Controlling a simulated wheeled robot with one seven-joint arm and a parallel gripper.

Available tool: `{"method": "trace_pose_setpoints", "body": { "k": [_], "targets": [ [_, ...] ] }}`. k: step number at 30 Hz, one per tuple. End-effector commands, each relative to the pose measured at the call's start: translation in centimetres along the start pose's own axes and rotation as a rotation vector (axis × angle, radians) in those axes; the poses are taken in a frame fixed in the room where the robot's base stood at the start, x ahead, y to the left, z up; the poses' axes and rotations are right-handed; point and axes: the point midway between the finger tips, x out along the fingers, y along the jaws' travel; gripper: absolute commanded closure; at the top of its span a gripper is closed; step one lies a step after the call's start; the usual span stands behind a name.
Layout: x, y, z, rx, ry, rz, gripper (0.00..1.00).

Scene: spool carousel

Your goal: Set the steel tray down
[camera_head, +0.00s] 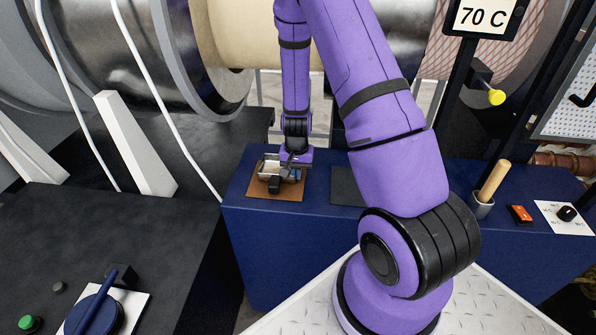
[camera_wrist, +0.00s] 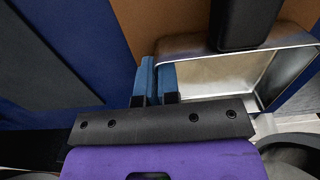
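The steel tray (camera_head: 269,172) is a small, shallow metal tray at the brown mat (camera_head: 287,192) on the blue bench. In the wrist view the tray (camera_wrist: 215,75) shows a bright inside and a rounded rim. A black block (camera_wrist: 247,22), maybe its handle, sits at its far side. My gripper (camera_head: 287,163) reaches down at the tray. In the wrist view my gripper's blue fingers (camera_wrist: 157,64) are close together at the tray's left end, with its wall apparently between them. I cannot tell whether the tray's underside touches the mat.
A dark pad (camera_head: 346,186) lies right of the mat on the blue bench (camera_head: 262,235). Farther right are a cup with a wooden handle (camera_head: 483,205), an orange device (camera_head: 520,215) and a white card (camera_head: 562,217). Large spools (camera_head: 205,50) stand behind.

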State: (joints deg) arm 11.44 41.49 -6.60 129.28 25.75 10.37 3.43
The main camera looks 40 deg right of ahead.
Motion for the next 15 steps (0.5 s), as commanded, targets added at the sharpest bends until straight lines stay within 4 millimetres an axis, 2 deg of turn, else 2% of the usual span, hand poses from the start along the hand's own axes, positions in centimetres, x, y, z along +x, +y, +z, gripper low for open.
{"method": "trace_pose_setpoints", "body": {
  "k": [6, 9, 10, 15],
  "targets": [
    [0.26, 0.01, -0.01, 0.0, -0.001, 0.0, 1.0],
    [0.23, 0.0, -0.01, 0.0, 0.0, 0.0, 0.76],
    [0.23, 0.0, -0.01, 0.0, 0.0, 0.0, 0.72],
    [0.23, 0.0, -0.01, 0.0, 0.0, 0.0, 0.72]
  ]
}}
